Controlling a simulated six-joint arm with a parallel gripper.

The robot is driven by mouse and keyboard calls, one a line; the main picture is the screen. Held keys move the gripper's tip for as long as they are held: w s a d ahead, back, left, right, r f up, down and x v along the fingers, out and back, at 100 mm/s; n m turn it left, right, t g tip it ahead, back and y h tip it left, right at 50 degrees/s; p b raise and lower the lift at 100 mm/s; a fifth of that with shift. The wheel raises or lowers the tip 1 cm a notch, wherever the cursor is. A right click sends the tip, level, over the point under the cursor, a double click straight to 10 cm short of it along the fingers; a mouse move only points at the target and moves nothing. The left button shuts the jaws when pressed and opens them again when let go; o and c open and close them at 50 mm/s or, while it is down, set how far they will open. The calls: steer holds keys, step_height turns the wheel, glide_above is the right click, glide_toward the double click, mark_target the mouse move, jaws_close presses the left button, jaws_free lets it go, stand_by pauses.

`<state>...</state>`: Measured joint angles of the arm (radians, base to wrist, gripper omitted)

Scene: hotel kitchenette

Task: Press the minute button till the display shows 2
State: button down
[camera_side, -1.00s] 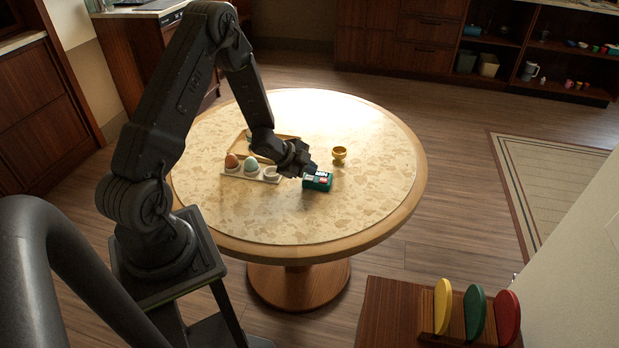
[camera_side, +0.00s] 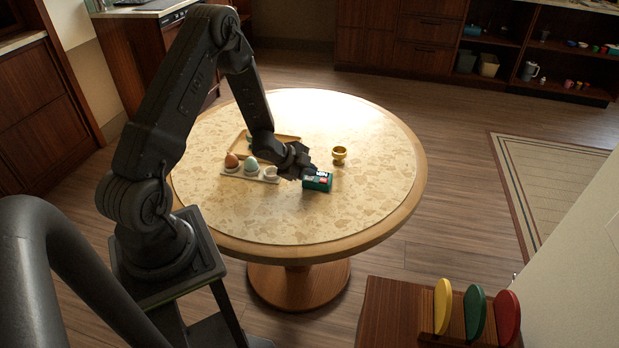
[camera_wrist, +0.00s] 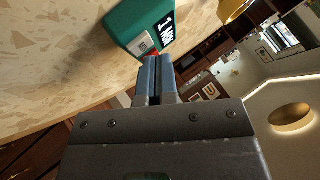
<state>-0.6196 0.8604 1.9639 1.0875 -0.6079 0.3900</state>
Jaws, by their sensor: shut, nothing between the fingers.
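The timer is a small green box (camera_side: 318,186) on the round table, right of the egg tray. In the wrist view the green timer (camera_wrist: 124,20) is at the top, with a dark display (camera_wrist: 166,30) bearing white characters; one looks like a 1, but the reading is not fully clear. A pale button (camera_wrist: 142,43) sits beside the display, and a red button (camera_wrist: 154,55) is partly hidden by my fingertips. My gripper (camera_wrist: 152,59) is shut and empty, its tips at the timer's red button. In the side view my gripper (camera_side: 309,170) is at the timer's upper left; contact cannot be told.
An egg tray (camera_side: 241,175) with a brown egg (camera_side: 231,160) and a pale green egg (camera_side: 250,164) is left of the timer. A wooden tray (camera_side: 287,137) lies behind. The table's right side is clear.

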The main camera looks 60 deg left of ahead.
mark_target(309, 179)
steer(key=shift+f, duration=0.35)
stand_by(0.7)
steer(key=shift+r, duration=0.8)
steer(key=shift+r, duration=2.5)
